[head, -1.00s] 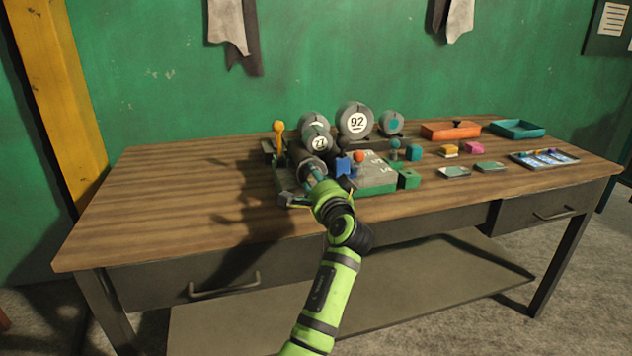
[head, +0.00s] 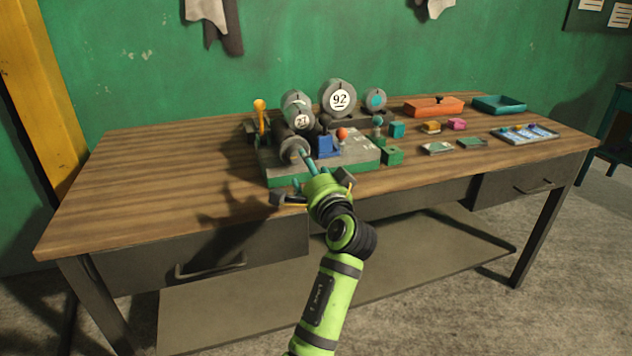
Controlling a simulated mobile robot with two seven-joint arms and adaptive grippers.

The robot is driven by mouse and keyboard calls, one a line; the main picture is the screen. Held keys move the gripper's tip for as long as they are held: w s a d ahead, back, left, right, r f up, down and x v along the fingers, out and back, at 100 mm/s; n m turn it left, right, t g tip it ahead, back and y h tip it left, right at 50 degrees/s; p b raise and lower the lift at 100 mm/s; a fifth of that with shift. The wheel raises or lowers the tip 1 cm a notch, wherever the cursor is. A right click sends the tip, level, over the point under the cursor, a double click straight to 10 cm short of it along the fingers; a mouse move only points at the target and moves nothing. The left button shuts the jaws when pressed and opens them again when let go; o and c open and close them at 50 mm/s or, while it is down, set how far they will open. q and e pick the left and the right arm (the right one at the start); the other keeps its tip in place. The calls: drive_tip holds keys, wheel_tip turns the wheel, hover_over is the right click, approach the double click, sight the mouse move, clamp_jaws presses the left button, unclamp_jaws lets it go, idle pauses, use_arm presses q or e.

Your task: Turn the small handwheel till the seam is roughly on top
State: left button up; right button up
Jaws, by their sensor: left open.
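A small grey round wheel (head: 294,150), which looks like the small handwheel, faces me at the front left of a green-and-grey fixture (head: 350,151) on the bench. Its seam is too small to make out. My left gripper (head: 314,188) is open, its dark fingers spread wide, just in front of the wheel and the fixture's front edge. Teal rods (head: 309,164) show between gripper and wheel; I cannot tell whether they belong to the wheel. No contact with the wheel rim is visible. My right gripper is out of view.
Behind the wheel stand round dials marked 27 (head: 299,118) and 92 (head: 338,98). An orange-topped lever (head: 260,112) rises at the left. An orange box (head: 434,107), a teal tray (head: 500,104) and small blocks lie right. The wooden bench's left half (head: 150,170) is clear.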

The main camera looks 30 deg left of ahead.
use_arm(q)
drive_tip(key=v, duration=0.5)
drive_tip(key=shift+w, duration=0.1)
idle(0.3)
